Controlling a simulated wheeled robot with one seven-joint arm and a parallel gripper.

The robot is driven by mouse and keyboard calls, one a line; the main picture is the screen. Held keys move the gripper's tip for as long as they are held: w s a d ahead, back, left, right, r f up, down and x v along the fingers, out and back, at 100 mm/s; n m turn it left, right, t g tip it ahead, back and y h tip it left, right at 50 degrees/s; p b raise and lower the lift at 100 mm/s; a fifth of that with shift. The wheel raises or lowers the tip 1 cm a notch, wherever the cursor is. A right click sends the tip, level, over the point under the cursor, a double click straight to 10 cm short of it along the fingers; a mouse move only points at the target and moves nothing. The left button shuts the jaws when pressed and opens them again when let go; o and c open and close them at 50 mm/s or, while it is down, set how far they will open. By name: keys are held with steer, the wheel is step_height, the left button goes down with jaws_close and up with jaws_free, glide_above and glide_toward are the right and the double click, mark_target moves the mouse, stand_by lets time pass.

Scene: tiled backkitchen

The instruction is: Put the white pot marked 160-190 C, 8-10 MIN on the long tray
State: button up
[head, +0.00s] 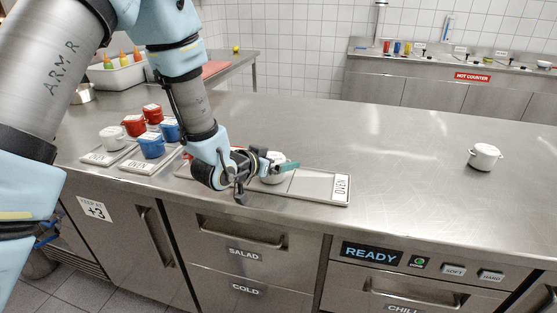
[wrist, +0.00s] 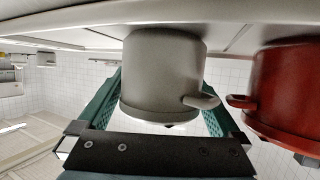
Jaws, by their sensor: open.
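A white pot (head: 271,176) stands on the long tray (head: 315,184) marked OVEN, partly hidden behind my gripper (head: 264,181). In the wrist view, the white pot (wrist: 163,75) is between my open teal fingers, its base at the tray surface. A red pot (wrist: 285,95) stands beside it; in the head view it is mostly hidden behind my gripper. Another white pot (head: 485,156) stands alone on the counter at right, and one more (head: 112,138) is at the left. I cannot read a temperature mark on any white pot.
Red pots (head: 134,125) and blue pots (head: 151,145) are grouped at the left, by two small trays (head: 136,167). The long tray's right part is bare. The steel counter (head: 400,160) between that tray and the right-hand pot is clear.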

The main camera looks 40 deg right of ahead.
steer(key=shift+r, duration=0.25)
steer(key=b+v, duration=0.1)
steer(key=v, duration=1.1)
steer(key=shift+f, duration=0.1)
steer(key=w+a+y, duration=0.1)
steer(key=w+a, duration=0.1)
steer(key=w+a+n+t+y, duration=0.1)
steer(key=w+a, duration=0.1)
steer(key=w, duration=0.1)
steer(key=w+a+f+n+t+y, duration=0.1)
steer(key=w+a, duration=0.1)
steer(key=shift+w+a, duration=0.1)
steer(key=shift+w, duration=0.1)
steer(key=w+a+n+t+y, duration=0.2)
steer(key=w+a+n+y, duration=0.4)
steer(key=a, duration=0.7)
steer(key=s+a+n+g+y, duration=0.2)
steer(key=s+a+n, duration=0.1)
steer(key=a, duration=0.7)
steer(key=s+a+r+n+g+y, duration=0.1)
steer(key=s+a+n+g+y, duration=0.1)
steer(key=a, duration=0.8)
steer(key=shift+s+a+r+n+g, duration=0.25)
steer(key=shift+s+a+n+g, duration=0.25)
steer(key=shift+n, duration=0.3)
